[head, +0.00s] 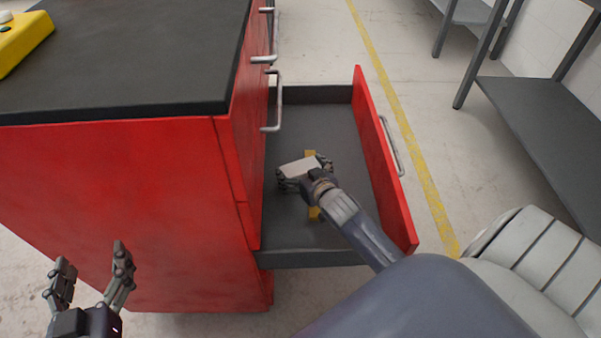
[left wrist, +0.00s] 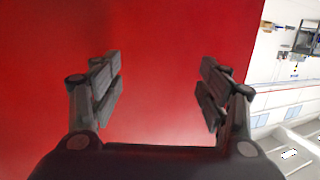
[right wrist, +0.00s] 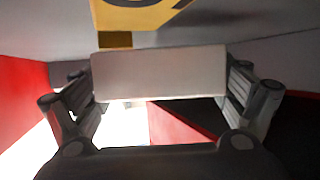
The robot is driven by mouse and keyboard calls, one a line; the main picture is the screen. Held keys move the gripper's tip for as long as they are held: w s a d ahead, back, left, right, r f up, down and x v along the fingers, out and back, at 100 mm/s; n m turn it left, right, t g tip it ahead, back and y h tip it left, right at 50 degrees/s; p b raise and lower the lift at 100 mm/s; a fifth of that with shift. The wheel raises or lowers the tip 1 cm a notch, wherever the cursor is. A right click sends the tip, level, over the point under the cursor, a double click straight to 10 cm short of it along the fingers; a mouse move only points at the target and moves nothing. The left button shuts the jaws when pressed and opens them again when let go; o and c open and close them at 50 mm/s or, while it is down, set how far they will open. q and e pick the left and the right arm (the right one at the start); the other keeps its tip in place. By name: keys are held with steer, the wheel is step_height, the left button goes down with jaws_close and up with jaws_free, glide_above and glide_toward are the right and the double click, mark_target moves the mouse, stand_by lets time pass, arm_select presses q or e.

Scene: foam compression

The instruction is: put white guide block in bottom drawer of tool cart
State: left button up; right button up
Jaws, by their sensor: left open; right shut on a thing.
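The white guide block (head: 298,168) is held between the fingers of my right gripper (head: 305,174), over the open bottom drawer (head: 290,236) of the red tool cart (head: 120,205). In the right wrist view the block (right wrist: 158,72) spans the gap between both fingers (right wrist: 160,98). I cannot tell whether it touches the drawer floor. A yellow item (head: 314,213) lies in the drawer beneath my right gripper, mostly hidden by it. My left gripper (head: 92,272) is open and empty in front of the cart's red side, which fills most of the left wrist view.
The drawer's red front (head: 382,160) stands out to the right with a metal handle (head: 391,146). A yellow device with a button (head: 22,38) sits on the cart's black top (head: 120,55). A grey shelf rack (head: 550,125) stands at the right. A yellow line marks the floor.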

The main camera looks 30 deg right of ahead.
arm_select(q)
steer(key=shift+w+d+r+t, duration=0.1)
steer(key=shift+r+t, duration=0.2)
steer(key=shift+r, duration=0.25)
arm_select(e)
steer(key=shift+f, duration=0.15)
steer(key=shift+f, duration=0.15)
steer(key=o, duration=0.9)
arm_select(q)
steer(key=shift+r, duration=0.1)
arm_select(e)
steer(key=shift+o, duration=0.2)
